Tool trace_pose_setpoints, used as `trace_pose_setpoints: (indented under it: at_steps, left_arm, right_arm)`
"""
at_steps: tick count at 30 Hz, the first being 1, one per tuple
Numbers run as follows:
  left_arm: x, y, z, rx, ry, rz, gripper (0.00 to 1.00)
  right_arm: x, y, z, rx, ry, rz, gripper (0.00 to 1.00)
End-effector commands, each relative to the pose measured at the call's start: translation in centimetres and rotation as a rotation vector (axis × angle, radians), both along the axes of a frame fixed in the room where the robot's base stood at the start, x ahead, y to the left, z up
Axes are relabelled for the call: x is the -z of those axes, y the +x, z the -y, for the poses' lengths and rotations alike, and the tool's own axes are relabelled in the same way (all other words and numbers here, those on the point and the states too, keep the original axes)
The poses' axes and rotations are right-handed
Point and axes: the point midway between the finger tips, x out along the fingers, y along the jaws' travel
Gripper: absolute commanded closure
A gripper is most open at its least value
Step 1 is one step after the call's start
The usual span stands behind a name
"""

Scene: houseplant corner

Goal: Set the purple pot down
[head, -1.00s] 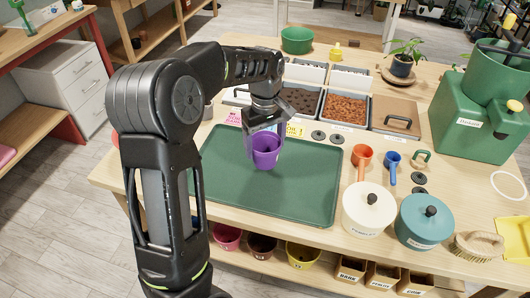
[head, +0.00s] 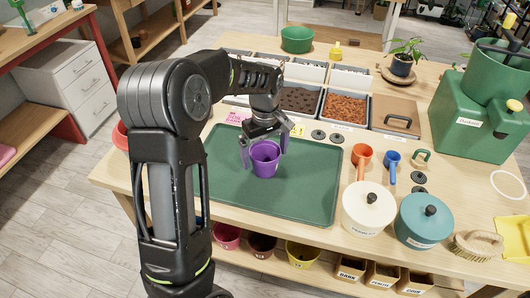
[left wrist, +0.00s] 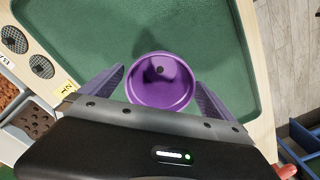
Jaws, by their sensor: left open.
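My right gripper is not in view.
Soil bins (head: 345,107) line the tray's back. A cream lidded pot (head: 368,210), a teal lidded pot (head: 424,222), an orange scoop (head: 361,155) and a blue scoop (head: 391,165) stand to the right. The tray's right half is clear.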

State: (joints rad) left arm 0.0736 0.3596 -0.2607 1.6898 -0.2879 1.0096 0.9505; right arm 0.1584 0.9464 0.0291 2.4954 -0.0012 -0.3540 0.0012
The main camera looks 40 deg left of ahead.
Motion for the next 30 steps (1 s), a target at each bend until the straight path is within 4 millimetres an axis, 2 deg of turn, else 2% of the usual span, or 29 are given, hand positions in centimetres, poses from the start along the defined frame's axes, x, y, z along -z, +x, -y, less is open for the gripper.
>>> trace_pose_setpoints:
  at_steps: [11,17,24,30]
  left_arm:
    - [-0.9,0.1,0.0,0.0,0.0,0.001,0.0]
    - [-3.9,0.1,0.0,0.001,0.001,0.006,0.0]
    - [-9.0,0.1,0.0,0.0,0.0,0.004,0.0]
    - [-11.7,0.0,0.0,0.001,0.0,0.001,0.0]
  right_arm:
    - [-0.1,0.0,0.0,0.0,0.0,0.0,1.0]
    - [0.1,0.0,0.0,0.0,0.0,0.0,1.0]
    - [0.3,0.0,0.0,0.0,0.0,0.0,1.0]
    - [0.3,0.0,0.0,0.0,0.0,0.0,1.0]
